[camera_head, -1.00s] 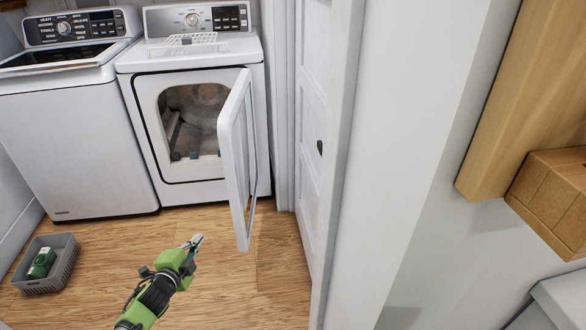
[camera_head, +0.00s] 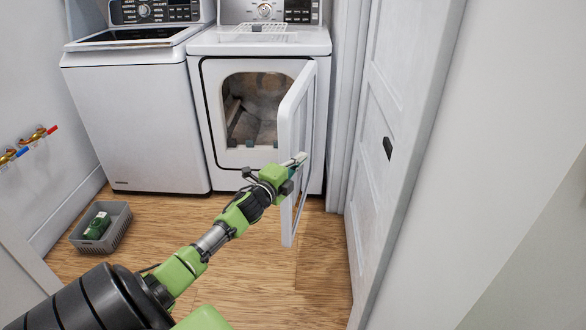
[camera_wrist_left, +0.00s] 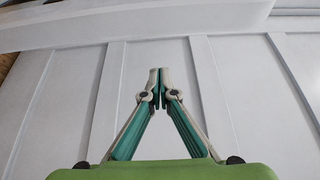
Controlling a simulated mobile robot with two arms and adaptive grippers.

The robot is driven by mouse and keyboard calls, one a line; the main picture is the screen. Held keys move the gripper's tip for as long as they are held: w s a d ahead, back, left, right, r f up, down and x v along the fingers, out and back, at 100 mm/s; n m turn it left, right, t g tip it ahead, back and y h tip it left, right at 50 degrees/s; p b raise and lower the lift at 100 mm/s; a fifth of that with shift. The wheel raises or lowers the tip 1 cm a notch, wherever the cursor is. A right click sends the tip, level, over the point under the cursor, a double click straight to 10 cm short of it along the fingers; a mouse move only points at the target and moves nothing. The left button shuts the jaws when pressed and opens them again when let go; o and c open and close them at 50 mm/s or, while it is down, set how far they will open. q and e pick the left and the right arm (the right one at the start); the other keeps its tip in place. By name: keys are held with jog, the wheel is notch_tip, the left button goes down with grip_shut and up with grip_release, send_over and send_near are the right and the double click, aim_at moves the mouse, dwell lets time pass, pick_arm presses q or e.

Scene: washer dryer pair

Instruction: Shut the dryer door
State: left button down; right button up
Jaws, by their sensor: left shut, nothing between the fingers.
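The white dryer (camera_head: 208,125) stands at the back in the head view. Its door (camera_head: 292,215) stands wide open, swung out toward me on the right side of the opening, and the drum interior shows. My left gripper (camera_head: 301,158) is shut and empty, with its tips overlapping the open door in the head view; I cannot tell if they touch it. In the left wrist view the closed fingertips (camera_wrist_left: 159,73) point at a white surface with raised strips. My right gripper is not in view.
A white washer (camera_head: 140,130) stands left of the dryer. A grey basket (camera_head: 115,232) with a green-and-white item sits on the wood floor at left. A white room door (camera_head: 395,110) is close on the right. Floor around the open dryer door is mostly clear.

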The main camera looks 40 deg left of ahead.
aim_at(289, 155)
pick_arm(q)
jog(key=a, duration=0.3)
jog(key=shift+s+a, duration=0.25)
jog(key=shift+a, duration=0.15)
